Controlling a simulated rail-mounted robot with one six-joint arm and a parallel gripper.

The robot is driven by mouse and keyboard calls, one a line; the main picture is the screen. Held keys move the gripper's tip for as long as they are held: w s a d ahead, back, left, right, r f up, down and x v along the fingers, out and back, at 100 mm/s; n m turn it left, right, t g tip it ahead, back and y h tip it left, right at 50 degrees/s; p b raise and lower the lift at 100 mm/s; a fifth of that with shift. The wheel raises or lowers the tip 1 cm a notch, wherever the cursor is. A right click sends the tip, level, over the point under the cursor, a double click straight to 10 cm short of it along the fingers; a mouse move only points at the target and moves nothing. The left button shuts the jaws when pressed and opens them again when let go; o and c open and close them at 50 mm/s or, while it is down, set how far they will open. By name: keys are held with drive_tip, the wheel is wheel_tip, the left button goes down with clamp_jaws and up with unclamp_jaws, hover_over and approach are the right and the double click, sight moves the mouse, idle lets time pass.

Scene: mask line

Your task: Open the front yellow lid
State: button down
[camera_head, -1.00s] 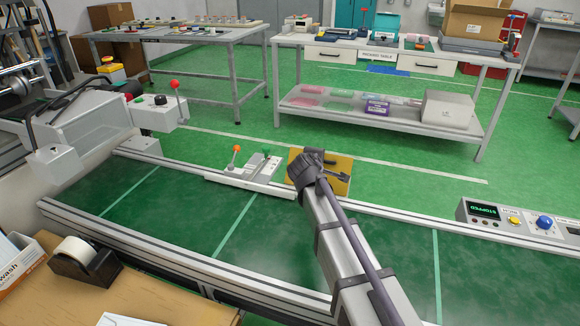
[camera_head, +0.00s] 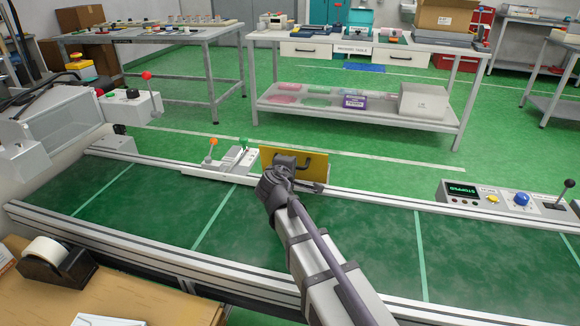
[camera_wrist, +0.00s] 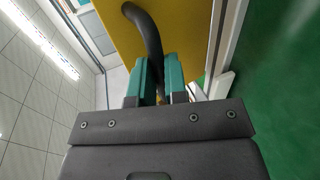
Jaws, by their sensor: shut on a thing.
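The yellow lid (camera_head: 321,168) stands raised at the far rail of the green conveyor, in the middle of the head view. It fills the upper part of the wrist view (camera_wrist: 190,35) as a flat yellow panel. A black curved handle (camera_wrist: 147,32) is fixed to its face. My gripper (camera_wrist: 160,76) has its teal fingers closed on the lower end of this handle. In the head view my dark wrist covers part of the lid, and the fingertips are hard to make out. What lies behind the lid is hidden.
A device with an orange-knobbed lever (camera_head: 213,142) sits left of the lid on the rail. A control box (camera_head: 480,195) reading STOPPED is at the right. The green conveyor (camera_head: 365,235) is clear beside my arm. A tape dispenser (camera_head: 55,262) is at lower left.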

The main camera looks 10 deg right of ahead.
drive_tip(key=shift+s+f, duration=0.25)
drive_tip(key=shift+f, duration=0.1)
drive_tip(key=c, duration=1.1)
unclamp_jaws()
drive_tip(key=shift+w+f, duration=0.1)
drive_tip(key=shift+w, duration=0.05)
drive_tip(key=shift+c, duration=0.2)
drive_tip(key=p+v, duration=0.3)
drive_tip(key=v, duration=0.8)
drive_tip(key=shift+p, duration=0.3)
drive_tip(key=shift+w, duration=0.1)
